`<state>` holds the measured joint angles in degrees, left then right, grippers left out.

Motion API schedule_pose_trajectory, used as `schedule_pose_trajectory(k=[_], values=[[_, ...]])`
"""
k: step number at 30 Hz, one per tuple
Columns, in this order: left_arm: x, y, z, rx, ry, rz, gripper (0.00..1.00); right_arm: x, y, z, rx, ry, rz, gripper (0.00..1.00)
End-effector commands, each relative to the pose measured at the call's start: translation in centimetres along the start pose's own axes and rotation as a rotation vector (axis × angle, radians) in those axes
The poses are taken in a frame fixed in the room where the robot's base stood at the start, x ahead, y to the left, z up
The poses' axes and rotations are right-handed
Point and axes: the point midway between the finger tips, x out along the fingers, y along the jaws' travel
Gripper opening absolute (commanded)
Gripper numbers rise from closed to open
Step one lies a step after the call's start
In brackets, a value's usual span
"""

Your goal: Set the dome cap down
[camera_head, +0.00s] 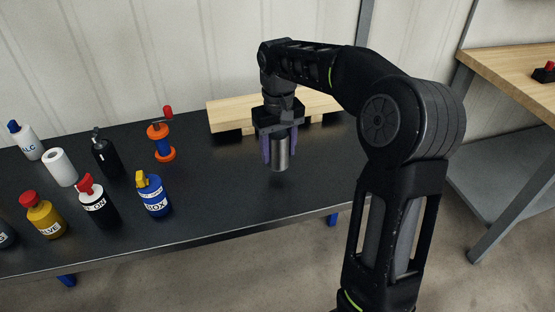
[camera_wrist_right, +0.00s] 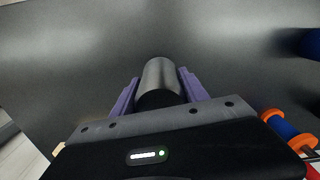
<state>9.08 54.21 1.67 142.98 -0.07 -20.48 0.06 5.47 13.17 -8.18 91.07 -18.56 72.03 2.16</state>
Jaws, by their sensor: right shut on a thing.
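My right gripper (camera_head: 279,150) points down over the dark tabletop (camera_head: 225,185), in front of a pale wooden board. Its purple fingers are shut on a silver metal cylinder, the dome cap (camera_head: 280,155). In the right wrist view, the dome cap (camera_wrist_right: 160,75) sits between the two purple fingers of the gripper (camera_wrist_right: 160,90). Its lower end looks a little above the table, but I cannot tell the gap exactly. My left gripper is not in view.
The wooden board (camera_head: 230,112) lies at the back behind the gripper. An orange and blue spool stand (camera_head: 161,140), a blue bottle (camera_head: 154,197), a black bottle (camera_head: 105,155) and several other bottles stand to the left. The tabletop around the gripper is clear.

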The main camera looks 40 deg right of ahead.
Motion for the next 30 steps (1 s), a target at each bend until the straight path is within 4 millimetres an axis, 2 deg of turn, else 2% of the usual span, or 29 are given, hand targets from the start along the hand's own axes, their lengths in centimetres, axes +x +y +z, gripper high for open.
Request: schedule_pose_trajectory(k=[5,12,24,25,30], values=[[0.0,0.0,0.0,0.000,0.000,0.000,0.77,0.5,0.0,0.0,0.000,-0.001,0.000,0.05],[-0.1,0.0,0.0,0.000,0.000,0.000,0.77,3.5,0.0,0.1,-0.001,-0.002,0.000,0.05],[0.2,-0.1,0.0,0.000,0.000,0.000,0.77,4.1,0.0,0.0,-0.001,0.000,0.000,0.05],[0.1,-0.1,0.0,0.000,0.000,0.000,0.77,4.0,0.0,0.0,-0.001,0.000,0.000,0.54],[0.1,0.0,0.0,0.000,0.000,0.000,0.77,4.0,0.0,0.0,-0.001,0.000,0.000,0.67]])
